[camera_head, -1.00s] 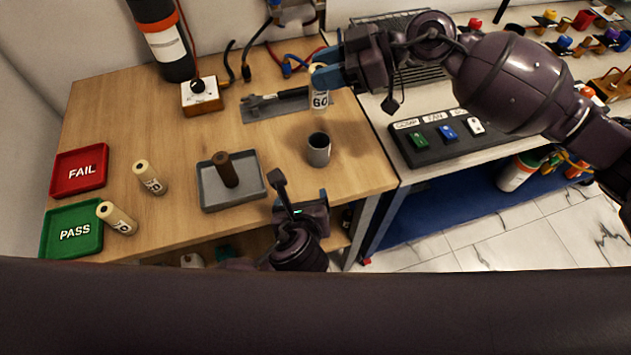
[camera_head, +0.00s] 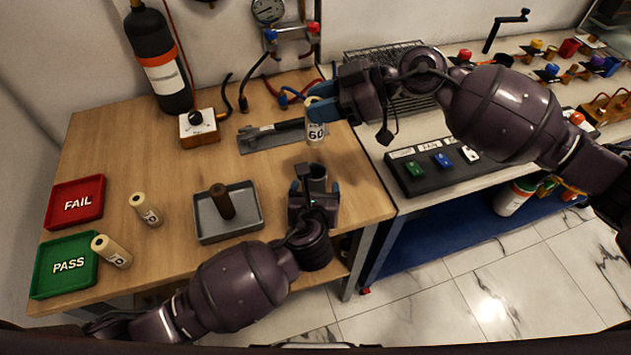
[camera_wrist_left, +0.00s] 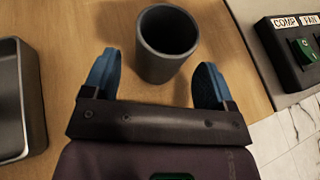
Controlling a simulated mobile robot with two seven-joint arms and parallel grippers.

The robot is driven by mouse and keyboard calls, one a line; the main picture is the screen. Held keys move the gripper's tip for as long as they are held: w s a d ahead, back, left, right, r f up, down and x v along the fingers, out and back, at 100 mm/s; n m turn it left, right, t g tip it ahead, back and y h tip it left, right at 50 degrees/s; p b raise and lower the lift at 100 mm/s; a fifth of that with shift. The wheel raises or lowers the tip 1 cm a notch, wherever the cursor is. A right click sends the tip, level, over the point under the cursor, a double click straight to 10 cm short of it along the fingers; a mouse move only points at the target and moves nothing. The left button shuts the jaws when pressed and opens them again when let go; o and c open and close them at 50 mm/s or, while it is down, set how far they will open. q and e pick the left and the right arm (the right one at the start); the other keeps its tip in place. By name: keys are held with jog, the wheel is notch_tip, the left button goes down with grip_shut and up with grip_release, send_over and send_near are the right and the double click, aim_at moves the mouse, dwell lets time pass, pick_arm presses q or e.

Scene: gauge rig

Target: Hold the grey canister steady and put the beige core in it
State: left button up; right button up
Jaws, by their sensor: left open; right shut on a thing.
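The grey canister (camera_head: 317,172) stands upright on the wooden table near its right end, its open top dark inside. It also shows in the left wrist view (camera_wrist_left: 166,50). My left gripper (camera_head: 312,182) is open just in front of the canister. In the wrist view its blue fingers (camera_wrist_left: 155,80) are spread to either side of the canister's near side, without visible contact. My right gripper (camera_head: 318,98) is shut on the beige core (camera_head: 316,128) marked 60. It holds the core upright above and behind the canister.
A grey tray (camera_head: 255,225) with a brown cylinder (camera_head: 222,201) stands left of the canister. Two beige cores (camera_head: 145,209) (camera_head: 111,251) are near the red FAIL tray (camera_head: 75,185) and green PASS tray (camera_head: 50,281). A switch panel (camera_head: 435,180) is to the right.

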aim_at(315, 189)
pick_arm(q)
jog(key=shift+x, duration=1.8)
